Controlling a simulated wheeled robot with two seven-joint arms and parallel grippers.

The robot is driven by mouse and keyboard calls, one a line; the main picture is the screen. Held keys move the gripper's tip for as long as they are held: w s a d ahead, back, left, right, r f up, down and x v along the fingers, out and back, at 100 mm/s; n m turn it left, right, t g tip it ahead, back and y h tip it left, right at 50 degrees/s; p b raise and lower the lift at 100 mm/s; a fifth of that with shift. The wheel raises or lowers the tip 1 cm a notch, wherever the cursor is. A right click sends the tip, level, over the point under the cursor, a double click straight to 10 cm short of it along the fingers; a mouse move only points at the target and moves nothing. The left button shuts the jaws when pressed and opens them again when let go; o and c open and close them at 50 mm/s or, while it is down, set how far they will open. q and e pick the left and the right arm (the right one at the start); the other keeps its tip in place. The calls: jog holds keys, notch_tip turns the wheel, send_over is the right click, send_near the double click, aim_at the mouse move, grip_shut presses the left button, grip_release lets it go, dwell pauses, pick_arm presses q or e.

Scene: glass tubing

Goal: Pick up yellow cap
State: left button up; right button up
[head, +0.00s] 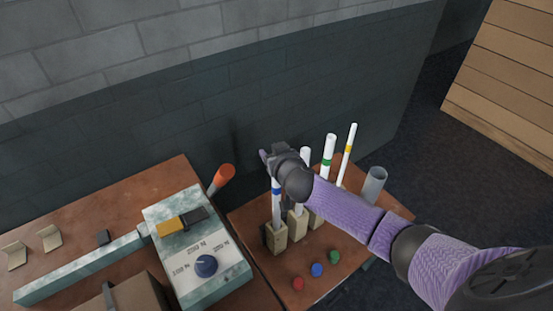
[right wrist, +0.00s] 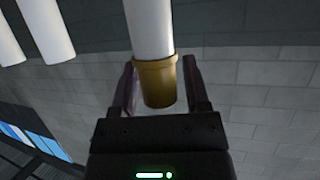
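The yellow cap (right wrist: 158,82) sits on the end of a white tube (right wrist: 149,28) in the right wrist view. My right gripper (right wrist: 162,88) is open, with one finger on each side of the cap. A gap shows between the cap and the right-hand finger; the left-hand finger is close to the cap, and I cannot tell whether it touches. In the head view my right gripper (head: 267,157) is at the top of the blue-banded white tube (head: 277,208), and the cap is hidden there. My left gripper is not in view.
Wooden blocks (head: 276,238) hold tubes. An orange-topped stick (head: 222,178) and a dial machine (head: 227,262) are left. A brick wall (head: 180,85) rises behind.

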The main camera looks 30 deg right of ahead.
grip_shut()
